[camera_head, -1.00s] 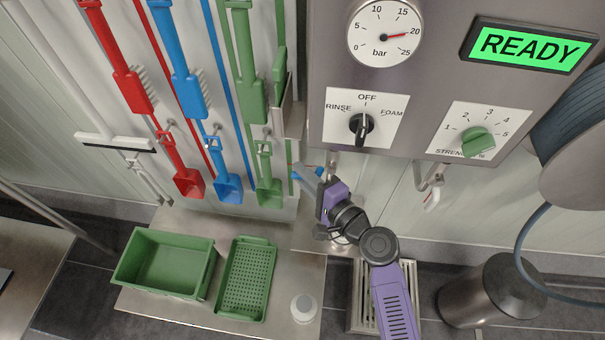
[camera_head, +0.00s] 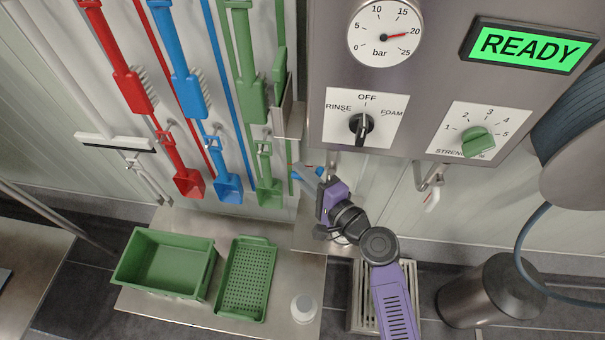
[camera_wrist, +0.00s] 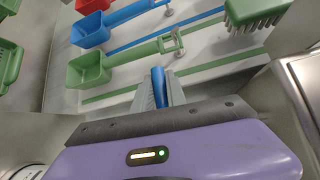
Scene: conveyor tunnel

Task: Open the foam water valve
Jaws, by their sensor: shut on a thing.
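The blue valve handle (camera_wrist: 158,86) shows between my gripper's two grey fingers in the wrist view. In the head view only small blue parts of the handle (camera_head: 318,170) show beside the fingers, below the control box. My gripper (camera_head: 306,175) is shut on this handle; it also shows in the wrist view (camera_wrist: 159,92). The fingers hide most of the handle, and the valve body and pipe are hard to make out.
The grey control box (camera_head: 420,80) hangs above, with a pressure gauge (camera_head: 385,33), a black selector knob (camera_head: 362,127) pointing near OFF, a green strength knob (camera_head: 477,142) and a READY display (camera_head: 530,45). Coloured tools hang left. A green crate (camera_head: 165,262) stands below left.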

